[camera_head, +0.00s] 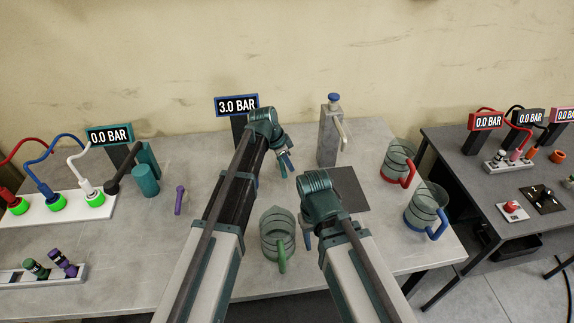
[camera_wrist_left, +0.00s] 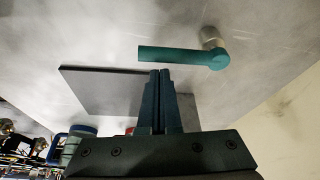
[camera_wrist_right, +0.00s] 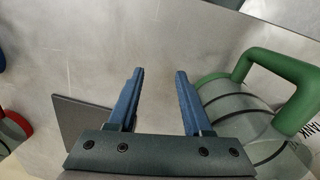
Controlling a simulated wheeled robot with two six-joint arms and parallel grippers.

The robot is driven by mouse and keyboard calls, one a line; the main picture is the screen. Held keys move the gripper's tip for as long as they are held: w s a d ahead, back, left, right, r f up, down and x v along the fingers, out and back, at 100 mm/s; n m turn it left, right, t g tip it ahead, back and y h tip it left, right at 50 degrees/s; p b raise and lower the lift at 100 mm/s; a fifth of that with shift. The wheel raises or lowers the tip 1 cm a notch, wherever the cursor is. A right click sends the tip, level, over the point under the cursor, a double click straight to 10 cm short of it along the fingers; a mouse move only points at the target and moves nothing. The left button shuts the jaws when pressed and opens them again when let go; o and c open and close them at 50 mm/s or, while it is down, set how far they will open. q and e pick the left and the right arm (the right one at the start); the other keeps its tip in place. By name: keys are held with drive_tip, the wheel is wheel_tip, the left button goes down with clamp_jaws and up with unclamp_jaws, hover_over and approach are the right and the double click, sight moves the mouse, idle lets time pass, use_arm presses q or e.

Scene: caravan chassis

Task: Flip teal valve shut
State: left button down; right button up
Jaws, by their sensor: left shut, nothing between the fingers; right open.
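The teal valve shows in the left wrist view as a lever (camera_wrist_left: 180,56) with a rounded elbow on a short metal stem (camera_wrist_left: 211,38). Its arm points left across the picture, just above my left gripper's fingertips (camera_wrist_left: 160,73). I see a small gap between fingertips and lever, though depth is hard to judge. My left gripper (camera_head: 287,167) is shut and empty, pointing down over the table in the head view. The valve cannot be made out clearly there. My right gripper (camera_wrist_right: 159,72) is open and empty above the table, left of the green-handled jug (camera_wrist_right: 245,110).
A grey plate (camera_head: 350,190) lies right of my left gripper, with a grey tap post (camera_head: 328,140) behind it. Red-handled (camera_head: 397,162) and blue-handled (camera_head: 425,208) jugs stand to the right. A display (camera_head: 237,105) behind reads 3.0 BAR. A teal cylinder (camera_head: 146,181) stands left.

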use_arm(q)
drive_tip(key=shift+w+d+r, duration=0.2)
drive_tip(key=shift+d, duration=0.4)
drive_tip(key=shift+w+d+r, duration=0.15)
drive_tip(key=shift+d, duration=0.45)
use_arm(e)
drive_tip(key=shift+d+r, duration=0.15)
drive_tip(key=shift+r, duration=0.2)
use_arm(q)
drive_tip(key=shift+d+r+p, duration=0.15)
drive_tip(key=shift+r+p, duration=0.55)
drive_tip(key=shift+p, duration=0.3)
use_arm(e)
drive_tip(key=shift+d+r, duration=0.15)
drive_tip(key=shift+r, duration=0.55)
use_arm(q)
drive_tip(key=w+p+v, duration=0.1)
drive_tip(key=p+v, duration=0.7)
drive_tip(key=shift+s+a+r, duration=0.25)
drive_tip(key=shift+s+a, duration=0.1)
use_arm(e)
wheel_tip(320, 180, up, 8)
drive_tip(key=shift+f, duration=0.1)
use_arm(q)
drive_tip(key=shift+f, duration=0.1)
